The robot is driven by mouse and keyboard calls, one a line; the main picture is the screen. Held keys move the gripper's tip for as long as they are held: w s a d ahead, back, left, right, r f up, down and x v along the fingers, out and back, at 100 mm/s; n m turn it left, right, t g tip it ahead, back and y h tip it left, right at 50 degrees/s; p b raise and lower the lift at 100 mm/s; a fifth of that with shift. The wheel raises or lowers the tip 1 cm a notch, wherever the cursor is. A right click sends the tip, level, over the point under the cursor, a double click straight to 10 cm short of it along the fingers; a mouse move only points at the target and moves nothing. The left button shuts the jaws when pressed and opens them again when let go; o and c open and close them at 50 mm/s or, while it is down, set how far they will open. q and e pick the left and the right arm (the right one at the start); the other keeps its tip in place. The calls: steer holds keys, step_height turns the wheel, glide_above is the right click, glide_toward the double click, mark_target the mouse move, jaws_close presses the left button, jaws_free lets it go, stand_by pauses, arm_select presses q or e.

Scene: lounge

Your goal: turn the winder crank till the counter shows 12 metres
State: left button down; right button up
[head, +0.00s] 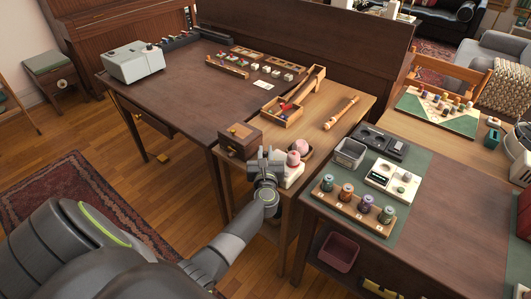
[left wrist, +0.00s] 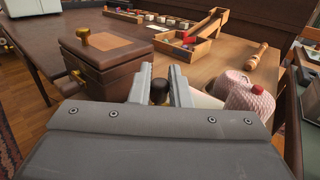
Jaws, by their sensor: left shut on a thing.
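The winder (head: 289,178) is a pale device carrying pink yarn (head: 298,147) with a red top, on the light wooden table. In the left wrist view the pink yarn (left wrist: 250,98) is right of my fingers. My left gripper (head: 267,160) is at the winder's left side. In the left wrist view my left gripper (left wrist: 160,82) is shut on a dark round knob (left wrist: 160,90), apparently the crank's handle. The crank arm is hidden by my gripper, and I cannot read any counter. My right gripper is not in view.
A brown box (head: 239,139) with a brass knob stands close left of my gripper. Behind are a wooden ramp tray (head: 290,112) and a wooden spindle (head: 341,113). At right, a spool rack (head: 352,207) and grey bin (head: 349,153) stand on a green mat.

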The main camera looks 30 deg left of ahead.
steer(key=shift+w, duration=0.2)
arm_select(q)
steer(key=shift+a+m, duration=0.1)
steer(key=shift+m, duration=0.2)
